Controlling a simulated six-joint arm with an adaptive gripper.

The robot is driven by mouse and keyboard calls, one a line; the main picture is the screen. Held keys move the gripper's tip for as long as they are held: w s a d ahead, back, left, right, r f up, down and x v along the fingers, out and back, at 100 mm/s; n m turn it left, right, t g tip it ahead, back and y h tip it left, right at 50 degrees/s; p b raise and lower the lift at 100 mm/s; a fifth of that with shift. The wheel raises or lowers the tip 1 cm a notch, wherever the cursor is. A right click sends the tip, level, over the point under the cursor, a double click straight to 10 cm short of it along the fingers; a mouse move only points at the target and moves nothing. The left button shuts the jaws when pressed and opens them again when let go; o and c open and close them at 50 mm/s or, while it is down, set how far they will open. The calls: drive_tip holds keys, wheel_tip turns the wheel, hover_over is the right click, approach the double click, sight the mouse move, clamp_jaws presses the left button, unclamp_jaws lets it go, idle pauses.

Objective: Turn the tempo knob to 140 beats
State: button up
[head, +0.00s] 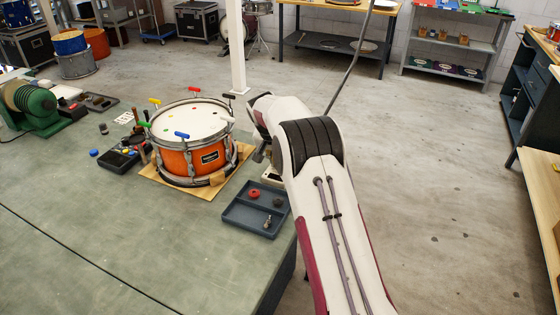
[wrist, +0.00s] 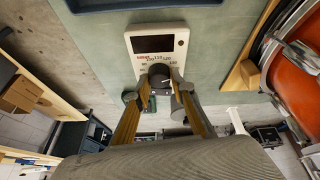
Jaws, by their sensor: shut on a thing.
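In the wrist view, a pale tempo box (wrist: 187,41) with a dark, blank display lies on the green bench. Below the display is a round dark tempo knob (wrist: 158,70), with small printed numbers around its far side. My gripper (wrist: 160,82) has one finger on each side of the knob and is shut on it. I cannot read the knob's setting, since its pointer is not clear. In the head view, my arm hides most of the box (head: 270,175). My gripper (head: 260,155) shows partly beside the drum, its fingertips hard to make out.
An orange drum (head: 188,155) with coloured keys stands on a wooden board left of my gripper. A blue-grey tray (head: 256,222) with a red piece and small parts lies close in front. A dark parts tray (head: 122,158) sits left of the drum. The bench's near left is clear.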

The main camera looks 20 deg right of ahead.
drive_tip(key=shift+f+m, duration=0.1)
drive_tip(key=shift+m, duration=0.3)
drive_tip(key=o, duration=1.1)
drive_tip(key=v, duration=0.5)
drive_tip(key=s+a, duration=0.8)
drive_tip(key=a, duration=0.1)
idle(0.4)
drive_tip(key=shift+n, duration=0.3)
idle(0.3)
